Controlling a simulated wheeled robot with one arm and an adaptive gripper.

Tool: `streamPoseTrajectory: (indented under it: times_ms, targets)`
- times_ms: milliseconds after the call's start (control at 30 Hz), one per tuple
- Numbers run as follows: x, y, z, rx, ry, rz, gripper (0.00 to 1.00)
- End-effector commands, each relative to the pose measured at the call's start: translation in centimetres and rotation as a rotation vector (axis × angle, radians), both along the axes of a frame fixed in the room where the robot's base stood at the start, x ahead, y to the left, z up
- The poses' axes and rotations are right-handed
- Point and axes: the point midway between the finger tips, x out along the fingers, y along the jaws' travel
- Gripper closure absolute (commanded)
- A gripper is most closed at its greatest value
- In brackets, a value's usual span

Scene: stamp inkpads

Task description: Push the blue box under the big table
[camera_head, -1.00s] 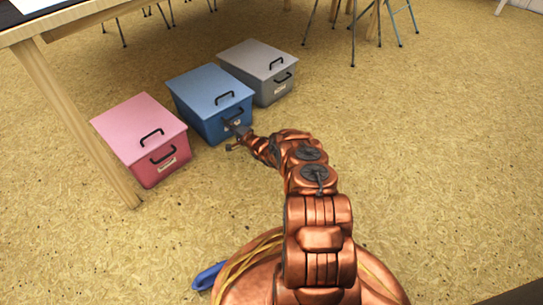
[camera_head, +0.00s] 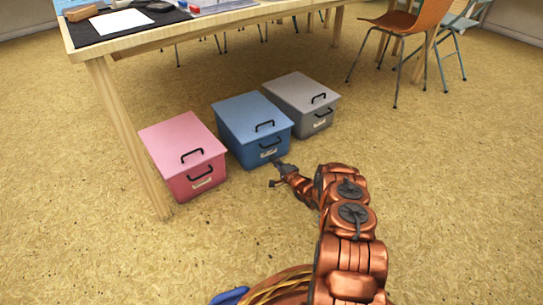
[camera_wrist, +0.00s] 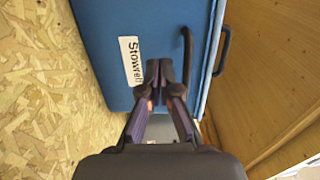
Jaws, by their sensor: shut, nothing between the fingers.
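The blue box (camera_head: 240,117) stands on the floor in the head view, between a pink box (camera_head: 178,141) and a grey box (camera_head: 293,91). The big table (camera_head: 72,40) rises behind them, and its front leg (camera_head: 130,142) is beside the pink box. My gripper (camera_head: 275,173) is low at the blue box's front, toward its right corner. In the wrist view, the shut, empty fingers (camera_wrist: 159,74) point at the blue front face (camera_wrist: 105,45), between its white label (camera_wrist: 132,61) and black handle (camera_wrist: 187,58). I cannot tell whether the tips touch it.
A wooden surface (camera_wrist: 268,60) fills the right of the wrist view. An orange chair (camera_head: 413,18) stands at the back right. A blue object (camera_head: 230,296) shows by my base. The floor (camera_head: 450,190) on the right is clear.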

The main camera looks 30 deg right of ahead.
Motion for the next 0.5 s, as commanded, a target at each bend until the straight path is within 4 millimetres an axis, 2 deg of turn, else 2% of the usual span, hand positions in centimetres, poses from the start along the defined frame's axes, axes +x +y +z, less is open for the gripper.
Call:
streamPoseTrajectory:
  times_ms: [200, 333, 500]
  targets:
    - [-4.2, -0.6, 0.3, 0.002, 0.003, -0.002, 1.00]
    - [-5.9, -0.9, 0.2, -0.001, 0.004, -0.002, 1.00]
    - [-7.1, -0.9, 0.1, 0.001, 0.002, 0.001, 1.00]
